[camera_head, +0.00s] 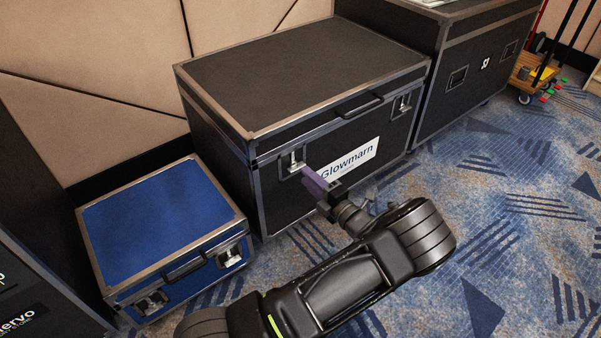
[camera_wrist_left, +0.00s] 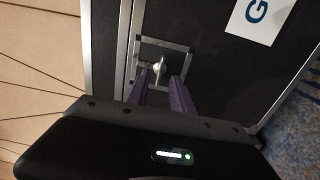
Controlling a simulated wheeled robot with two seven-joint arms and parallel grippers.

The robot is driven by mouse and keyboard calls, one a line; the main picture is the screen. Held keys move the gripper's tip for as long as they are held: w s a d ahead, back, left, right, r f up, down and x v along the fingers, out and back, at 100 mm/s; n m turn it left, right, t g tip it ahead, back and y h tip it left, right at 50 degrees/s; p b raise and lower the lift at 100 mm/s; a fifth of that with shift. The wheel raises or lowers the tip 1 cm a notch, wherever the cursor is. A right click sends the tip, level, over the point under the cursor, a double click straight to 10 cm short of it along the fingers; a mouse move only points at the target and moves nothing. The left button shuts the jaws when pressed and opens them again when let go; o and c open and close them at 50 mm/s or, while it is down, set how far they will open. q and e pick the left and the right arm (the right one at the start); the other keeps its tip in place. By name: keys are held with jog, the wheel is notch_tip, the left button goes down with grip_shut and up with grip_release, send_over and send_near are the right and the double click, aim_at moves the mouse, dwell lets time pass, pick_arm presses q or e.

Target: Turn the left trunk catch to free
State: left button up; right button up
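The black trunk (camera_head: 300,75) with metal edging and a white "Glowmarn" label stands against the wall. Its left catch (camera_head: 292,162) is a silver turn piece in a recessed square plate on the front. My left gripper (camera_head: 306,172) points at this catch, its purple fingers just to the right of it in the head view. In the left wrist view the catch (camera_wrist_left: 158,67) shows between the tips of the two parted fingers (camera_wrist_left: 161,80). I cannot tell whether they touch it. The trunk's right catch (camera_head: 402,105) is clear of me. My right gripper is not in view.
A smaller blue trunk (camera_head: 155,225) with its own catches stands on the carpet to the left. Another black case (camera_head: 470,60) stands to the right, with a small wooden cart (camera_head: 530,75) beyond it. The patterned carpet (camera_head: 500,200) at the right is clear.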

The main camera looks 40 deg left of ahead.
aim_at(296, 166)
pick_arm(q)
jog(key=shift+b+x, duration=0.5)
jog(key=shift+x, duration=1.65)
jog(key=shift+c, duration=0.5)
grip_shut()
